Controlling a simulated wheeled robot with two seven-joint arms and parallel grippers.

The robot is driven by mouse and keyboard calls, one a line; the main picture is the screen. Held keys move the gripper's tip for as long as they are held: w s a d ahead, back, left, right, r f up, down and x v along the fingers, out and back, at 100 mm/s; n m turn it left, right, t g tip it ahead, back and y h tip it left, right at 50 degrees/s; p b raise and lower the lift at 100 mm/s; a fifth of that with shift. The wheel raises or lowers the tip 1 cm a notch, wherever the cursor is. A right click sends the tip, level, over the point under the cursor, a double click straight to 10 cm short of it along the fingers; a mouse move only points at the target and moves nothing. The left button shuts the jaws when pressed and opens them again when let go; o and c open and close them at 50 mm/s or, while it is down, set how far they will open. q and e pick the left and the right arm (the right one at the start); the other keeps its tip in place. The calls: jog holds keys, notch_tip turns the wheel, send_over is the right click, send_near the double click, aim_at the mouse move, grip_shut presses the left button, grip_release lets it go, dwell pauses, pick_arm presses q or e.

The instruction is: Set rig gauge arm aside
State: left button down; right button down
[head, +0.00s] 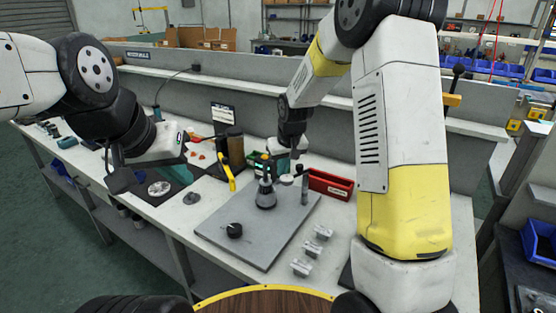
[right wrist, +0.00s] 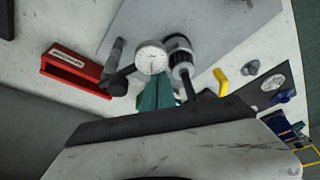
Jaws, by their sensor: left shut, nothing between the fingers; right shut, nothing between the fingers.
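The rig's gauge (head: 287,179) has a white round dial and shows face-on in the right wrist view (right wrist: 151,57). Its dark arm (right wrist: 122,78) runs to a grey upright post (head: 304,188). The dial is beside a dark and silver pump part (head: 266,194) that stands upright on a grey plate (head: 222,218). My right gripper (head: 284,164) is just above and behind the gauge, shut and empty; whether it touches the gauge arm I cannot tell. My left gripper (head: 118,180) is shut and empty over the left part of the bench.
A red bin (head: 330,185) stands close behind the post. A yellow-handled tool (head: 227,172) and a brown cylinder (head: 235,146) are left of the pump part.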

aim_at(287, 178)
jog(key=shift+s+d+n, duration=0.3)
jog(key=shift+s+n, duration=0.3)
jog(key=shift+n, duration=0.2)
jog(key=shift+s+d, duration=0.1)
jog(key=shift+s, duration=0.35)
jog(key=shift+s+d, duration=0.3)
jog(key=shift+s, duration=0.05)
jog(key=shift+s+d+f, duration=0.1)
jog(key=shift+s, duration=0.1)
jog(key=v, duration=0.7)
jog(key=shift+r, duration=0.5)
jog(key=shift+w+d+r, duration=0.1)
jog(key=s+d+r+m+t, duration=0.1)
jog(key=s+r, duration=0.2)
jog(key=s, duration=0.5)
jog(key=s+d+r+m, duration=0.2)
jog(key=s+r, duration=0.2)
jog(key=s, duration=0.4)
jog(key=s+d+r+m+t+y, duration=0.1)
jog(key=s+r, duration=0.3)
jog(key=s, duration=0.4)
jog(key=shift+s+d+m+t, duration=0.25)
jog(key=shift+d+m+t, duration=0.05)
jog(key=shift+d, duration=0.3)
